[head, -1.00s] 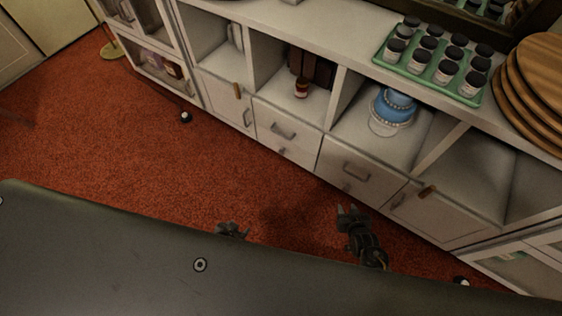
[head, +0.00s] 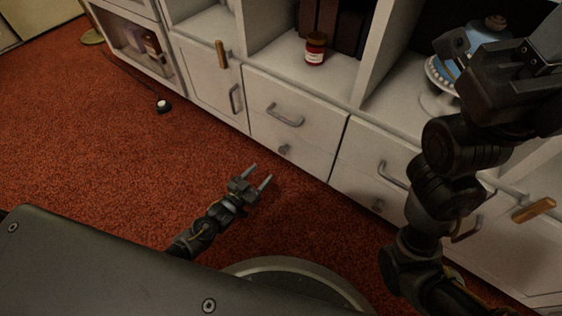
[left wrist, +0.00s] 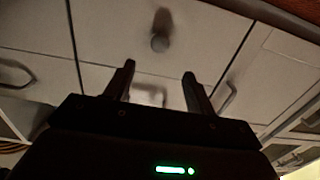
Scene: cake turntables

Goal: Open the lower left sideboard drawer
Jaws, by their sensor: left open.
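The sideboard's left drawer column shows in the head view, with a grey bar handle (head: 285,115) on the upper front and a small round knob (head: 284,149) on the lower left drawer. The drawer fronts look shut. My left gripper (head: 260,174) is open and empty, in front of and below the knob, apart from it. In the left wrist view the knob (left wrist: 160,42) lies beyond the open fingers (left wrist: 157,85), and a bar handle (left wrist: 150,95) shows between them. My right gripper (head: 490,65) is at the upper right; its jaws are unclear.
A second drawer column with a bar handle (head: 392,176) stands to the right, partly behind my right arm. A cupboard door (head: 210,80) is on the left. A red-capped jar (head: 315,48) and a blue cake (head: 455,72) stand in the shelves.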

